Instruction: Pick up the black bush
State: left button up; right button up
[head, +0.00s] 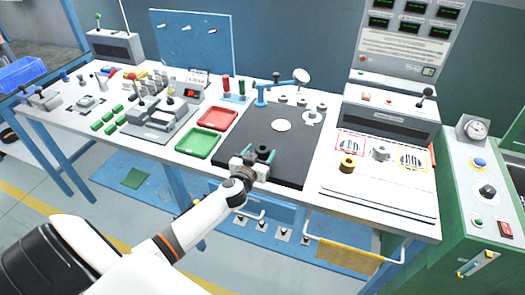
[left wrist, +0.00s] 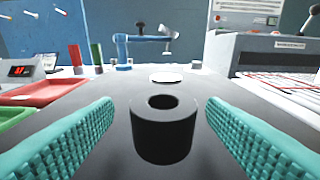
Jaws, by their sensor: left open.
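The black bush (left wrist: 163,138), a short dark cylinder with a hole through its top, stands upright on the black mat (head: 285,135). My left gripper (head: 260,153) is low over the near part of the mat. Its teal ridged fingers are open, one on each side of the bush in the left wrist view, with visible gaps between fingers and bush. In the head view the bush is small and dark between the fingers, hard to separate from the mat. My right gripper is not in view.
A green tray (head: 199,142) and a red tray (head: 217,119) lie left of the mat. A blue arm stand (head: 262,92) and a white disc (head: 282,126) are beyond the bush. A brass bush (head: 347,163) and a grey part (head: 380,154) stand on the white panel at right.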

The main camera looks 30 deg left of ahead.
aim_at(261, 151)
pick_arm(q)
jog(key=x, duration=0.4)
jog(key=shift+d+r, duration=0.1)
jog(key=shift+r, duration=0.05)
jog(key=shift+c, duration=0.4)
jog(key=c, duration=1.2)
